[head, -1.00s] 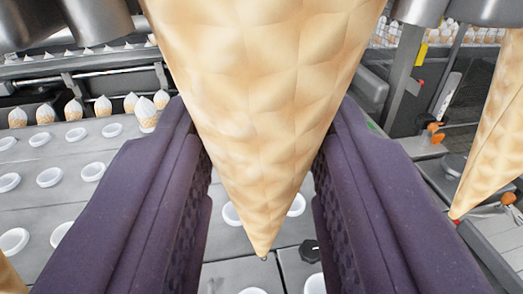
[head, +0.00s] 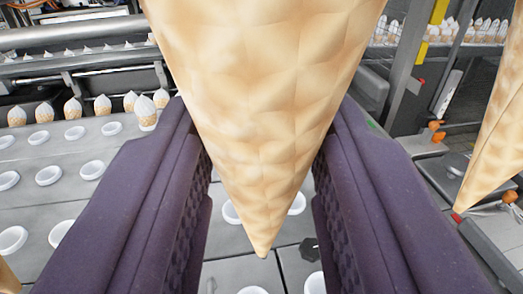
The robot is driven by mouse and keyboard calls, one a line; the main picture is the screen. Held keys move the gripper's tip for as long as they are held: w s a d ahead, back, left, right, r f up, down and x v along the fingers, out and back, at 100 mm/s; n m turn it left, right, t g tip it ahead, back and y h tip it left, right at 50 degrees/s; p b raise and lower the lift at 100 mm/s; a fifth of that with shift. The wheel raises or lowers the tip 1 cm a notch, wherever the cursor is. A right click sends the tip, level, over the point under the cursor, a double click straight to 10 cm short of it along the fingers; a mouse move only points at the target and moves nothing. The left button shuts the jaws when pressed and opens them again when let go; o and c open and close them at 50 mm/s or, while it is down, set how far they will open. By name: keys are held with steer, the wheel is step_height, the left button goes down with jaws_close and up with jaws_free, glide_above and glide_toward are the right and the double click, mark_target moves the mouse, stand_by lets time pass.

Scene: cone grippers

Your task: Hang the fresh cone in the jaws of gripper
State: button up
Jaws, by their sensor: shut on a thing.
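A large tan waffle cone (head: 262,110) hangs point down in the middle of the head view, close to the camera. My gripper (head: 262,180) has its two purple padded fingers on either side of the cone and is shut on it. The cone's tip shows below the pads, and its upper end is cut off by the top edge of the picture. A second cone (head: 497,140) hangs point down at the right edge, partly out of frame. The jaws of the machine's gripper are not visible in this view.
A grey conveyor plate with white round cups (head: 92,170) spreads below and to the left. Small filled cones (head: 73,108) stand in a row at the back left. A grey metal frame (head: 405,75) with a yellow part rises at the right, with more cones behind.

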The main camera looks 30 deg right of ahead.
steer(key=o, duration=1.1)
steer(key=shift+o, duration=0.2)
steer(key=shift+s, duration=0.15)
steer(key=d+b+v, duration=0.1)
steer(key=b+v, duration=0.1)
steer(key=v, duration=0.6)
steer(key=shift+s+b, duration=0.35)
steer(key=shift+s, duration=0.3)
